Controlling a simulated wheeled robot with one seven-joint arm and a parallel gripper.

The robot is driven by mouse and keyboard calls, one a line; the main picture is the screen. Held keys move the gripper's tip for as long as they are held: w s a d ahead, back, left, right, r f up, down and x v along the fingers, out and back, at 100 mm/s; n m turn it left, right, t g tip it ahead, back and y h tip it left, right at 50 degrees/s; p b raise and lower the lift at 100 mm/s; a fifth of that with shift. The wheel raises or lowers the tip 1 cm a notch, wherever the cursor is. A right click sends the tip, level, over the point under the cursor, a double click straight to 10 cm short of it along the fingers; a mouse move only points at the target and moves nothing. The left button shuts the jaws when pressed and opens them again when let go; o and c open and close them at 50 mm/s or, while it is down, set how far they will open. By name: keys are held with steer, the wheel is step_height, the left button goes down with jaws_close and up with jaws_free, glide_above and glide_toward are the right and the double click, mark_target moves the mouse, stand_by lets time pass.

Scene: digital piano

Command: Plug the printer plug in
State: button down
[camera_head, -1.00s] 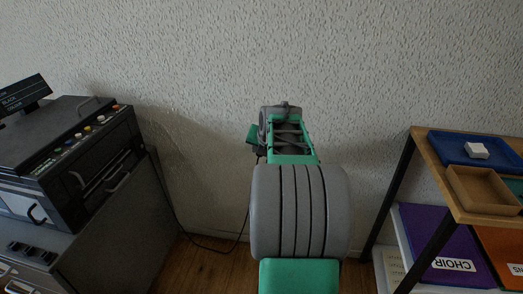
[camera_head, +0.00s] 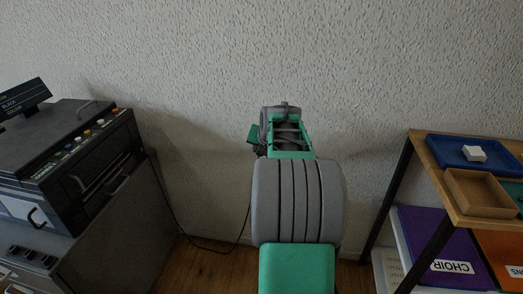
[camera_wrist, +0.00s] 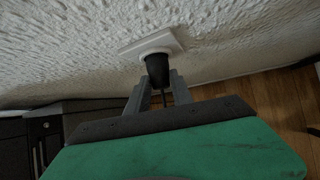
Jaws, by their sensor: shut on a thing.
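In the wrist view a black plug (camera_wrist: 157,69) sits between the two grey fingers of my gripper (camera_wrist: 161,86), which is shut on it. The plug's far end meets the round white face of a wall socket (camera_wrist: 172,43) on a square plate. How deep its pins sit is hidden. A dark cord runs back from the plug between the fingers. In the head view my own arm hides the plug and socket. A black cable (camera_head: 243,222) hangs beside my arm and runs along the floor toward the printer (camera_head: 75,150) at left.
The printer stands on a dark grey cabinet (camera_head: 125,235) at left. A wood-topped shelf (camera_head: 432,160) at right holds a blue tray (camera_head: 445,148) with a white block, a brown tray (camera_head: 478,205) and folders below. Bare textured wall lies between them.

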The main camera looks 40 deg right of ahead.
steer(key=shift+w+d, duration=0.1)
steer(key=c, duration=1)
jaws_free()
steer(key=shift+c, duration=0.2)
steer(key=shift+p+v, duration=0.45)
steer(key=shift+v, duration=2.05)
steer(key=shift+r, duration=0.1)
